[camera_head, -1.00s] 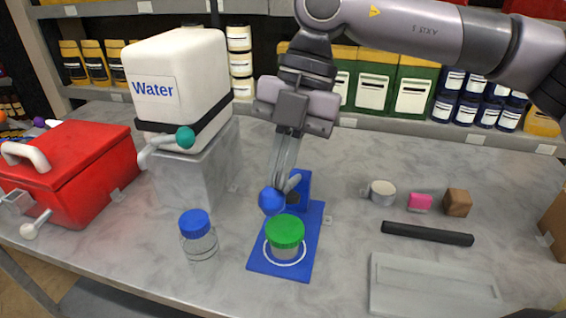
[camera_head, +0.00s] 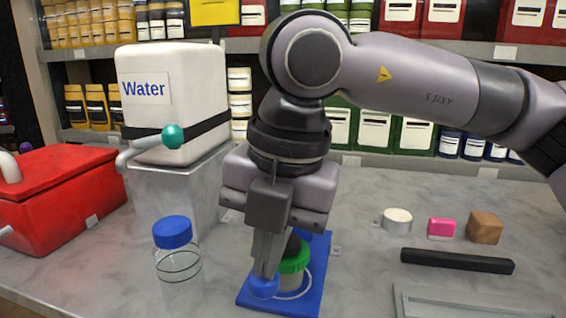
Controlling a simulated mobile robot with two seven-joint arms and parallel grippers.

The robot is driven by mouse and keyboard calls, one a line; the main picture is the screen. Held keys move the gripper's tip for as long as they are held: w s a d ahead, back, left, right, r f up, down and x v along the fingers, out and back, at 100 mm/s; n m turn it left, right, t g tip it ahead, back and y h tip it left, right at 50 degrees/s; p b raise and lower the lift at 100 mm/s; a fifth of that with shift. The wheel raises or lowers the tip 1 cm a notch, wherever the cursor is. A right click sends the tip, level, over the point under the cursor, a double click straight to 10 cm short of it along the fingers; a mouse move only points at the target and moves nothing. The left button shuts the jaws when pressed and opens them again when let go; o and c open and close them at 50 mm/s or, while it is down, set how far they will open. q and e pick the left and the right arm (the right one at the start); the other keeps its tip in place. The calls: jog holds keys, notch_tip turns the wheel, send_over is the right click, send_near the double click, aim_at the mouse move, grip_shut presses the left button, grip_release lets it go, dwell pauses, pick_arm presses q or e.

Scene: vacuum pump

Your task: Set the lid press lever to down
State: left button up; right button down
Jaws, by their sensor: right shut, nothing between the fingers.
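The lid press is a blue base plate (camera_head: 312,295) with a lever that ends in a blue ball knob (camera_head: 264,287). The knob is low, near the front left of the plate. A jar with a green lid (camera_head: 296,258) stands on the plate inside a white ring, partly hidden by my gripper. My right gripper (camera_head: 266,272) points down with its fingers shut and empty, its tips at the top of the knob; they seem to touch it. The press's upright and most of the lever are hidden behind the gripper. My left gripper is not in view.
A clear jar with a blue lid (camera_head: 173,232) stands left of the press. A water tank (camera_head: 180,90) with a teal-knobbed tap and a red box (camera_head: 55,195) are further left. A black bar (camera_head: 457,261), brown cube (camera_head: 485,228), pink block (camera_head: 441,228) and round tin (camera_head: 397,221) lie right.

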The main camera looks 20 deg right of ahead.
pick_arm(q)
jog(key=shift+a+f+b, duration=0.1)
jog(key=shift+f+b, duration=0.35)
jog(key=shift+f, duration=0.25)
pick_arm(e)
jog(key=shift+s+a+f, duration=0.1)
jog(key=shift+f, duration=0.45)
